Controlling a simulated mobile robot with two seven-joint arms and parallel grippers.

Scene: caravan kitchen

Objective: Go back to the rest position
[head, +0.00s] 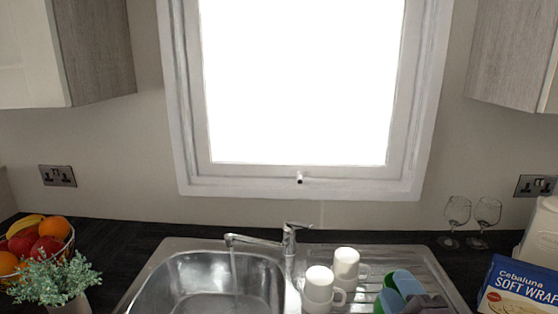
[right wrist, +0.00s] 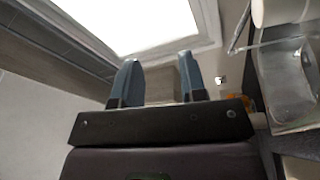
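My left gripper is not in view.
The steel sink (head: 190,285) with its tap (head: 290,238) is at the centre. White mugs (head: 346,262) and blue and green cups (head: 408,283) stand on the drainer. Wine glasses (head: 457,212) and a soft wrap box (head: 518,290) are right; a fruit bowl (head: 62,252) and plant (head: 50,278) are left.

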